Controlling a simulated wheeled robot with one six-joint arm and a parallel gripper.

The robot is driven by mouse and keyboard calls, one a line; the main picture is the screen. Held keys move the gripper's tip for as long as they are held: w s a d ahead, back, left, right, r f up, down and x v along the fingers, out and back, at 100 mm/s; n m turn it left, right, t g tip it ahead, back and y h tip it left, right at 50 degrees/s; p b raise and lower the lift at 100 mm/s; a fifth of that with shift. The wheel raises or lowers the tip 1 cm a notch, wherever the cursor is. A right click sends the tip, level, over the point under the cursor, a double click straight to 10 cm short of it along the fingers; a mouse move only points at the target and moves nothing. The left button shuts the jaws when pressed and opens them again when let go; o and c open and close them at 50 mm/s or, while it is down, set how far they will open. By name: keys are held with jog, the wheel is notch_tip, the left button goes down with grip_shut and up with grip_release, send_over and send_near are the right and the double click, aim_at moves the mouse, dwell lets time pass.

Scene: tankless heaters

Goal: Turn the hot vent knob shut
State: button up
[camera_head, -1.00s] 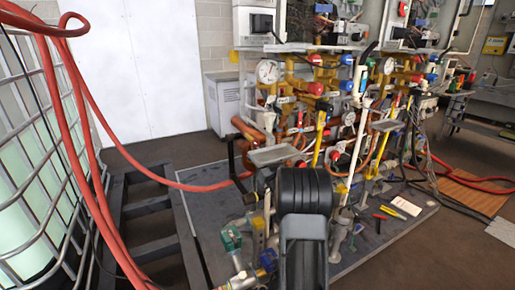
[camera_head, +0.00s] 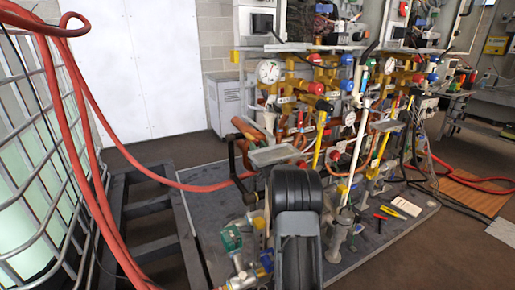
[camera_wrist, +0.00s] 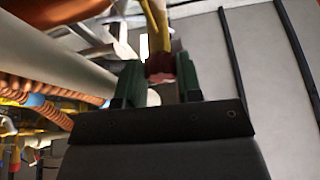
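In the wrist view, my gripper (camera_wrist: 163,88) has its two dark green fingers apart. A dark red knob-like part (camera_wrist: 159,66) on the end of a yellow piece (camera_wrist: 156,25) shows between and just beyond the fingertips. I cannot tell whether the fingers touch it, or whether it is the hot vent knob. In the head view, my black arm rises in front of the pipework and hides my gripper. Red knobs, one of them at the upper pipes (camera_head: 316,88), show on the brass pipework (camera_head: 300,85).
A round gauge (camera_head: 268,71) and a grey tray-like plate (camera_head: 275,155) are near my arm. Yellow-handled and white upright pipes stand close on the right. Red hoses (camera_head: 75,120) and a caged tank (camera_head: 30,170) are at the left. Small tools (camera_head: 388,211) lie on the platform.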

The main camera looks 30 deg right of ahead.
jog(key=c, duration=0.4)
jog(key=shift+m+h, duration=0.3)
jog(key=shift+m, duration=0.2)
jog(key=shift+a+r+m+g+h+b, duration=0.1)
jog(key=shift+m+g+h+b, duration=0.6)
jog(key=shift+m, duration=1.2)
jog(key=shift+a+r+m+g+h+b, duration=0.15)
jog(key=shift+m+g+h+b, duration=0.5)
jog(key=shift+m, duration=1.25)
jog(key=shift+a+f+m+g+h+b, duration=0.1)
jog(key=shift+m+g+h+b, duration=0.25)
jog(key=shift+m+h, duration=1.1)
jog(key=shift+m+y, duration=0.5)
jog(key=shift+m, duration=0.15)
jog(key=o, duration=0.7)
